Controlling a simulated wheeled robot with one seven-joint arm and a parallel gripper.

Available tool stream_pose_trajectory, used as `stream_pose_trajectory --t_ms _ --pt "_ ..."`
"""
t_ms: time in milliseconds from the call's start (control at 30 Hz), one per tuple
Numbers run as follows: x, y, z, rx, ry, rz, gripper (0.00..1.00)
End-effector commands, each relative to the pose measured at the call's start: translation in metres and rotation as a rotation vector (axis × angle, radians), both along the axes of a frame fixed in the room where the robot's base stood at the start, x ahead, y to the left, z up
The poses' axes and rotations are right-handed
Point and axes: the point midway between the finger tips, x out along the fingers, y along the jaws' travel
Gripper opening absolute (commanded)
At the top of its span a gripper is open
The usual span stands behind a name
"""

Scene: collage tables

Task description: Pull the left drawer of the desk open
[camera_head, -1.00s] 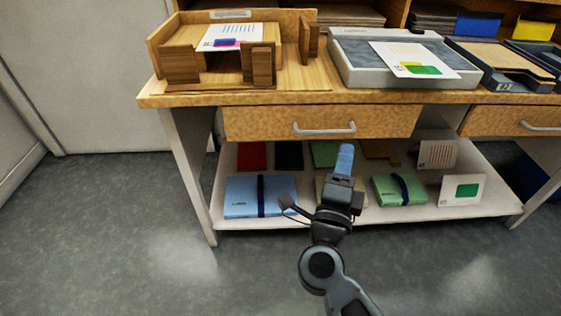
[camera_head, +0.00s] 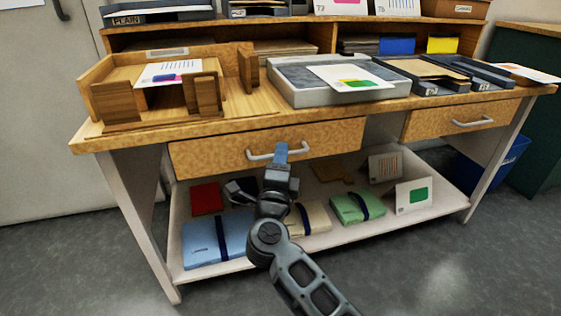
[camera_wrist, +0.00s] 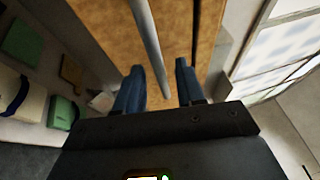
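The left drawer (camera_head: 215,155) of the wooden desk has a light speckled front and looks shut under the desktop. Its pale metal bar handle (camera_head: 260,156) is partly covered by my gripper (camera_head: 280,153), which is at the handle's middle in the head view. In the wrist view, my gripper (camera_wrist: 157,88) is open, with two blue fingers apart. The handle bar (camera_wrist: 147,35) runs down between them, nearer the left finger. I cannot tell whether a finger touches the bar.
The right drawer (camera_head: 440,122) has a similar handle. A wooden organizer (camera_head: 110,100) and a grey tray device (camera_head: 300,97) stand on the desktop. Below, a shelf (camera_head: 235,265) holds a blue folder (camera_head: 205,240) and a green folder (camera_head: 355,208). Grey floor is clear in front.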

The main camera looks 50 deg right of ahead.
Motion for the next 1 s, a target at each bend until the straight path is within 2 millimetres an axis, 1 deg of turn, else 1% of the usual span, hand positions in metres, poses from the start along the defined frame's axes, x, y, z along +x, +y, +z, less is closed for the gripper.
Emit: stream_pose_trajectory --t_ms 233,267,633,1000 --pt "0.0007 -0.0008 0.0003 -0.001 0.001 0.001 0.38" --pt "0.0006 -0.0008 0.0003 -0.001 0.001 0.001 0.36" --pt "0.0006 -0.0005 0.0002 -0.001 0.001 0.001 0.01" --pt "0.0006 -0.0005 -0.0001 -0.001 0.001 0.001 0.00"
